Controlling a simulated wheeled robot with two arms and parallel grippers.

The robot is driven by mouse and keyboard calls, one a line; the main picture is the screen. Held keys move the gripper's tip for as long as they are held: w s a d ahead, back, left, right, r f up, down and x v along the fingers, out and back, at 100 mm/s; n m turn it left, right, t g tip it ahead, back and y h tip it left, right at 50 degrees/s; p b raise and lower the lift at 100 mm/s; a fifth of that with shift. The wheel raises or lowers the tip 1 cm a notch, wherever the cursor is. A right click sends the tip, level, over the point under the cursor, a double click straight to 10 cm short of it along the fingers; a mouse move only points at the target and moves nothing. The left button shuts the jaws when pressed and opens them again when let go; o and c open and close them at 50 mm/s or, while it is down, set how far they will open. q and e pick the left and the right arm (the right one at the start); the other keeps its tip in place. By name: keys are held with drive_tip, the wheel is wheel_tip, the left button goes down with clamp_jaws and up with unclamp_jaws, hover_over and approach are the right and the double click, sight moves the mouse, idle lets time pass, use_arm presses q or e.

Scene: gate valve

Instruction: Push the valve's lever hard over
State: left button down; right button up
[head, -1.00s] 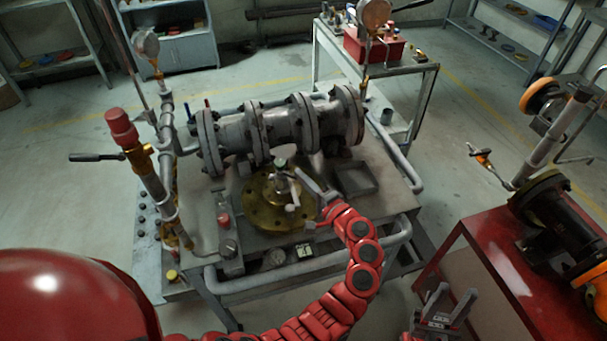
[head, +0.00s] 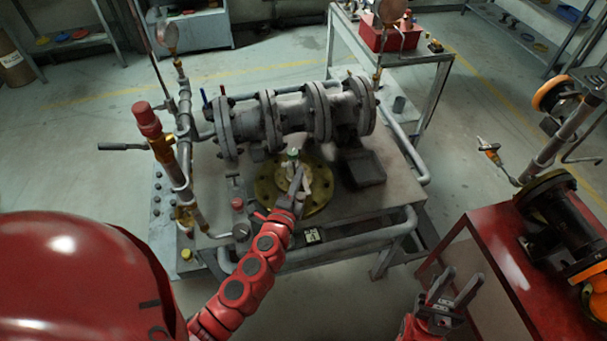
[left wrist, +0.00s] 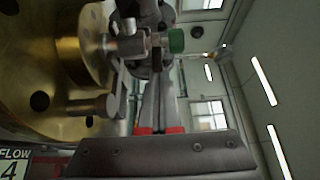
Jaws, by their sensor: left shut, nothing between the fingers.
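The valve (head: 292,155) stands on a round brass flange (head: 267,190) on the bench, with a green cap on top. Its pale metal lever (head: 306,183) shows partly beside my left gripper. In the left wrist view the brass flange (left wrist: 35,65) fills the left, and the green cap (left wrist: 176,40) sits at the end of the stem. My left gripper (head: 298,173) is shut and empty, its fingers close in front of the valve. I cannot tell whether they touch the lever. My right gripper (head: 462,283) is open and empty, low at the right, away from the valve.
A large flanged grey pipe (head: 295,118) lies behind the valve. A slanted pipe with a red cap (head: 147,118) and a dark handle (head: 120,146) stands at the left. A tube rail (head: 350,240) runs along the bench front. A red table (head: 500,265) stands at the right.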

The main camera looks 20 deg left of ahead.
sight(293, 169)
use_arm(q)
drive_tip(key=a+m+h, duration=0.1)
drive_tip(key=h, duration=0.1)
drive_tip(key=a+m+h+b, duration=0.1)
drive_tip(key=h, duration=0.1)
drive_tip(key=shift+s+a+f+m, duration=0.1)
drive_tip(key=shift+s+f+m, duration=0.05)
drive_tip(key=shift+s+m, duration=0.2)
drive_tip(key=m+h, duration=0.1)
drive_tip(key=h, duration=0.1)
drive_tip(key=a+m+g+h+b, duration=0.1)
drive_tip(key=h, duration=0.1)
drive_tip(key=shift+s+a+m+g, duration=0.1)
drive_tip(key=shift+m+g, duration=0.2)
drive_tip(key=shift+m, duration=0.05)
drive_tip(key=shift+a+b, duration=0.1)
drive_tip(key=shift+b, duration=0.2)
drive_tip(key=shift+a, duration=0.2)
